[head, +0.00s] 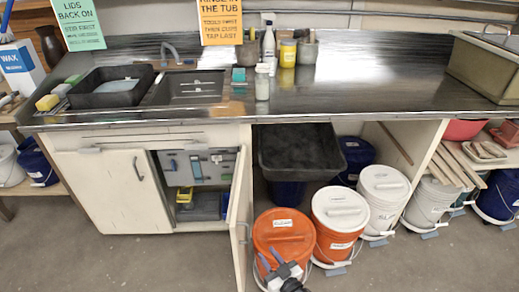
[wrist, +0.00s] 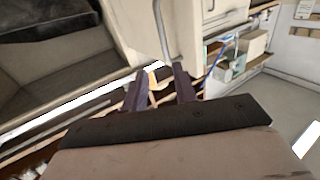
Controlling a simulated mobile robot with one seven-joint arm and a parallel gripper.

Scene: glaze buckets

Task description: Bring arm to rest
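My gripper (head: 270,258) shows at the bottom of the head view, in front of the left orange bucket (head: 285,228) and overlapping it in the picture. In the wrist view its two dark fingers (wrist: 160,88) stand apart with a gap between them, and nothing is held. The wrist view is tilted and shows cabinet-like panels and shelves beyond the fingers. Only the end of my arm is in the head view.
An open cabinet door (head: 240,215) stands just left of the gripper. A second orange bucket (head: 340,215) and white buckets (head: 383,190) stand to the right under the counter (head: 350,85). A black tub (head: 300,150) sits behind. The floor (head: 120,260) at lower left is clear.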

